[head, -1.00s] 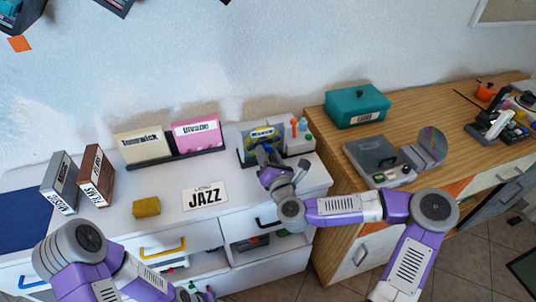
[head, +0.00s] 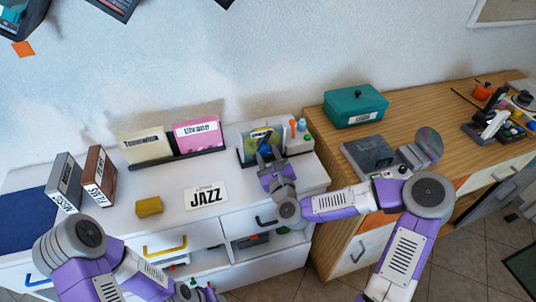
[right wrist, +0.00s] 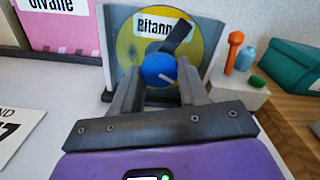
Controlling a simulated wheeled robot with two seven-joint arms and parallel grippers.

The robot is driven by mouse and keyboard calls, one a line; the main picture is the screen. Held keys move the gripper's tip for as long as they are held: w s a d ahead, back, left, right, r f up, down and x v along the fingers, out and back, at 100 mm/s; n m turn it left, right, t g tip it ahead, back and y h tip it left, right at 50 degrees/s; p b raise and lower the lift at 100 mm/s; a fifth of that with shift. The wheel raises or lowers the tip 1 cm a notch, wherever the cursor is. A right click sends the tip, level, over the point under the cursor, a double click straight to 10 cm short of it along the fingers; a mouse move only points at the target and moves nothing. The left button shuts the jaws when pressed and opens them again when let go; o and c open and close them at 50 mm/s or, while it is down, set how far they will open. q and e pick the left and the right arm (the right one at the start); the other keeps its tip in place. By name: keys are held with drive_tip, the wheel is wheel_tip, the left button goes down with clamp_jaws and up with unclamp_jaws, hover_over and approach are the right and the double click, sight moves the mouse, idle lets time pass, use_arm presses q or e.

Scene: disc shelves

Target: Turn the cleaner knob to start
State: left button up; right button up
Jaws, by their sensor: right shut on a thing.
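The disc cleaner (head: 246,157) stands at the right end of the white cabinet top, with a yellow disc labelled "Bitann..." (right wrist: 132,52) upright in it. A dark arm lies across the disc in the right wrist view. A round blue knob (right wrist: 158,70) with a white pointer line is in front of the disc; the line points right and slightly down. My right gripper (head: 264,155) is at the cleaner's front, its two fingers (right wrist: 164,90) shut on the blue knob. My left gripper (head: 188,291) is low at the bottom edge, partly cut off; its jaws are unclear.
A small white stand with bottles (head: 297,138) is right of the cleaner. A pink sleeve (head: 197,137) and a cream sleeve (head: 146,146) stand in a rack to its left. A JAZZ card (head: 206,196) and yellow block (head: 148,207) lie in front. A teal box (head: 354,105) is on the wooden cabinet.

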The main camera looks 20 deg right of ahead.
drive_tip(key=n, duration=0.2)
drive_tip(key=shift+n, duration=0.4)
drive_tip(key=n, duration=0.2)
drive_tip(key=shift+n, duration=0.4)
drive_tip(key=n+b, duration=0.2)
drive_tip(key=n, duration=0.3)
drive_tip(key=shift+d, duration=0.1)
drive_tip(key=n, duration=0.3)
drive_tip(key=shift+r+b, duration=0.15)
drive_tip(key=shift+b, duration=0.25)
drive_tip(key=n, duration=0.4)
drive_tip(key=shift+n, duration=0.3)
drive_tip(key=shift+r+n, duration=0.1)
drive_tip(key=shift+n, duration=2.4)
